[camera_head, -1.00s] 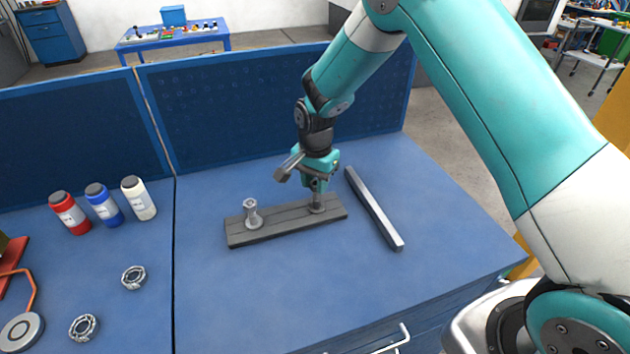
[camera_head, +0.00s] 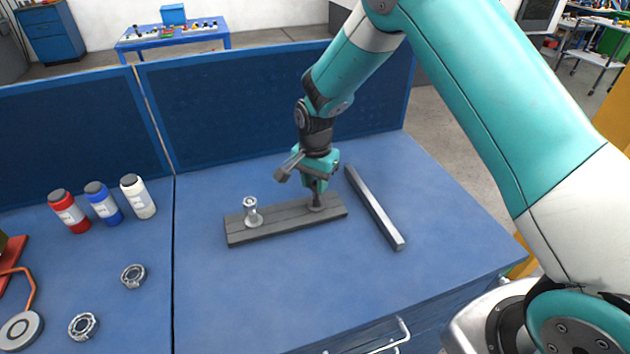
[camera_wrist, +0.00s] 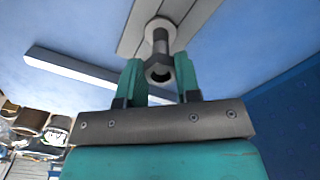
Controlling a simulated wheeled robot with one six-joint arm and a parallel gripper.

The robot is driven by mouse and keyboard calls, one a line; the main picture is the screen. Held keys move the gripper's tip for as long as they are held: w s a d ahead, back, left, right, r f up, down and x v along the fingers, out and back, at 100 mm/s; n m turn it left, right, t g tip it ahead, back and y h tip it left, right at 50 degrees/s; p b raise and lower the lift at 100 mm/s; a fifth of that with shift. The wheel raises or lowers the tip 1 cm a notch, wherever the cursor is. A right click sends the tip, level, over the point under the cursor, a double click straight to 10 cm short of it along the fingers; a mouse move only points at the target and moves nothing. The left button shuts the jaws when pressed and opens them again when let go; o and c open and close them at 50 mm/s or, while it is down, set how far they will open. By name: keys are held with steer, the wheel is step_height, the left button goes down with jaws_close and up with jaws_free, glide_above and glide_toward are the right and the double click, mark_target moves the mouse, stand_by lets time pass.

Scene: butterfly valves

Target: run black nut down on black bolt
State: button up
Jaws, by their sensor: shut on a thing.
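A dark board (camera_head: 285,222) lies on the blue bench with two upright bolts on it. The black bolt (camera_head: 316,201) stands at the board's right end on a round base, directly below my gripper (camera_head: 316,186). In the wrist view the bolt (camera_wrist: 160,42) rises between my fingers from its pale round base. A dark ring, which looks like the black nut (camera_wrist: 158,74), sits at the bolt's near end between the fingertips of my gripper (camera_wrist: 159,75). My gripper is shut on it. The threads and the exact depth of the nut are too small to tell.
A silver bolt (camera_head: 251,211) stands at the board's left end. A grey bar (camera_head: 374,208) lies right of the board. The bench front is clear, and a blue panel (camera_head: 250,110) stands behind.

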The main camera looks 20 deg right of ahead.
steer(key=shift+f, duration=0.15)
steer(key=m, duration=0.6)
steer(key=shift+w+m, duration=0.15)
steer(key=shift+m, duration=0.15)
steer(key=m, duration=0.5)
steer(key=shift+w, duration=0.1)
steer(key=o, duration=0.7)
